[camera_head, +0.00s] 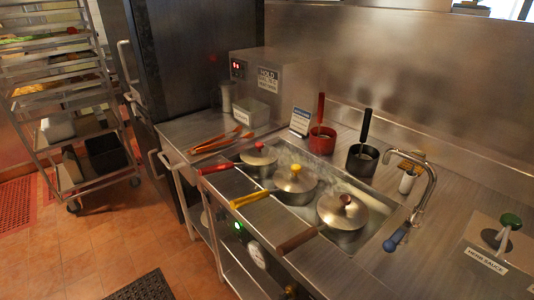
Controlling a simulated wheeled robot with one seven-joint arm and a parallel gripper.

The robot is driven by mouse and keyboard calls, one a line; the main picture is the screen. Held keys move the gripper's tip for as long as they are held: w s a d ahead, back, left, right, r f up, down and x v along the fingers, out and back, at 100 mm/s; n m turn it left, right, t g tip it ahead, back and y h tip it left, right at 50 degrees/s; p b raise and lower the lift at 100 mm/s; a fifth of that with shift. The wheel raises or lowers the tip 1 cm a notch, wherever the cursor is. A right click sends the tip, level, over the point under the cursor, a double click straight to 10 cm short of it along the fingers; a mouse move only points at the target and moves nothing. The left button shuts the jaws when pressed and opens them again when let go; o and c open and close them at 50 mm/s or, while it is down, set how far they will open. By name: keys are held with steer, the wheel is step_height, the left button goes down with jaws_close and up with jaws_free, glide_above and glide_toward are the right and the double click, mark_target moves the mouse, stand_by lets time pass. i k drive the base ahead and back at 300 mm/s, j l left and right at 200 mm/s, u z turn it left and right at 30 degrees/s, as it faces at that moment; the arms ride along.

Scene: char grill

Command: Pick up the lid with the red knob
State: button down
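Three lidded pans sit side by side in a recessed well in the steel counter. My gripper is not in view.
Behind the pans stand a red pot (322,143) and a black pot (362,162) with upright handles. Orange tongs (220,142) lie on the counter at left. A faucet (425,190) stands at right, near a green-knobbed pump (509,221). Open tiled floor (150,240) lies front left.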

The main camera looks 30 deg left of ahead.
mark_target(259, 154)
steer(key=i+j+z, duration=0.15)
steer(key=j+z, duration=0.2)
steer(key=j, duration=1.3)
steer(key=j+z, duration=0.35)
steer(key=j, duration=1.25)
